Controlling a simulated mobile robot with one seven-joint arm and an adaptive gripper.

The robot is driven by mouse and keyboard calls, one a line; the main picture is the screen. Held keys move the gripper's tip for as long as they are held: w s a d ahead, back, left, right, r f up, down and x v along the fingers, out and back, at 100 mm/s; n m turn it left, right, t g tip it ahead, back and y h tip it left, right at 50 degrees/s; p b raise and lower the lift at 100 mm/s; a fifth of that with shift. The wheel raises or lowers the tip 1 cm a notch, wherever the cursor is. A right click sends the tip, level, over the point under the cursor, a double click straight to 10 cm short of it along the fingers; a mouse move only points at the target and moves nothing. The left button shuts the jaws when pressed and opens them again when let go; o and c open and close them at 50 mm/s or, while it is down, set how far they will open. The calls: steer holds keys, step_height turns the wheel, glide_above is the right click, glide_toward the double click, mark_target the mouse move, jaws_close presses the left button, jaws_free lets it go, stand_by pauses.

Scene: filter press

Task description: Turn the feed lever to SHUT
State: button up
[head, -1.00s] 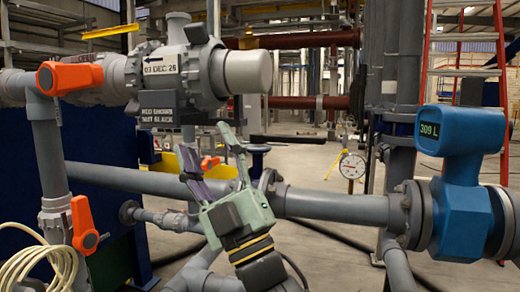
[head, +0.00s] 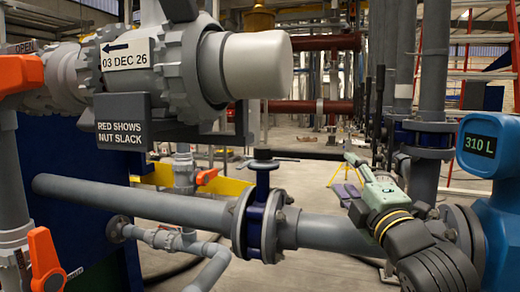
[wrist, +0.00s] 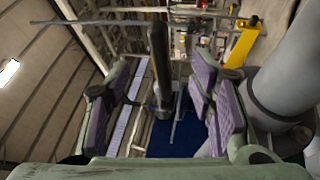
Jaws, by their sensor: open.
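A valve with a blue neck (head: 262,190) sits in the grey pipe in the middle of the head view. A thin lever plate (head: 285,160) lies across its top, and a dark bar (head: 318,155), apparently its grip, reaches right towards my gripper (head: 347,176). My gripper is open, with green and purple fingers. In the wrist view a dark grip (wrist: 160,65) stands between the spread fingers of my gripper (wrist: 160,90), with visible room on both sides. I see no contact. No OPEN or SHUT mark shows at this lever.
Orange handles (head: 45,260) are on the left pipes, one beside an OPEN label. A large grey valve body with a RED SHOWS NUT SLACK sign (head: 122,122) hangs at upper left. A blue meter (head: 490,150) reading 310 L is at right. Pipes surround the arm.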

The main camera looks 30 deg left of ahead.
mark_target(335, 158)
steer(key=p+x, duration=0.3)
steer(key=x, duration=0.6)
steer(key=shift+r, duration=0.1)
steer(key=shift+w+a, duration=0.15)
steer(key=shift+w, duration=0.15)
steer(key=shift+c, duration=0.4)
steer(key=c, duration=0.9)
